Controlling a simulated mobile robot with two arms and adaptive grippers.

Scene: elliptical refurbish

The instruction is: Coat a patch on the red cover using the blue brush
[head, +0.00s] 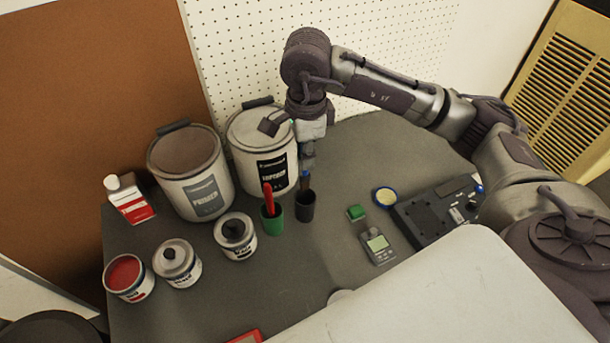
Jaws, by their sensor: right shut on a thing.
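My right gripper (308,163) points down over the table and is shut on the blue brush (306,176). Only a little of the blue shows below the fingers. The brush stands upright, its lower part inside a dark cup (305,208). A red-edged flat thing (246,337), perhaps the red cover, just enters at the bottom edge; most of it is out of frame. An open can of red paint (126,272) stands at the front left of the table. My left gripper is not in view.
A green cup (271,222) with a red-handled tool is close left of the dark cup. Two large cans (189,175) (250,135) stand behind. Smaller cans (177,265) (236,240) are at left. A meter (378,246) and a dark device (435,215) lie at right.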

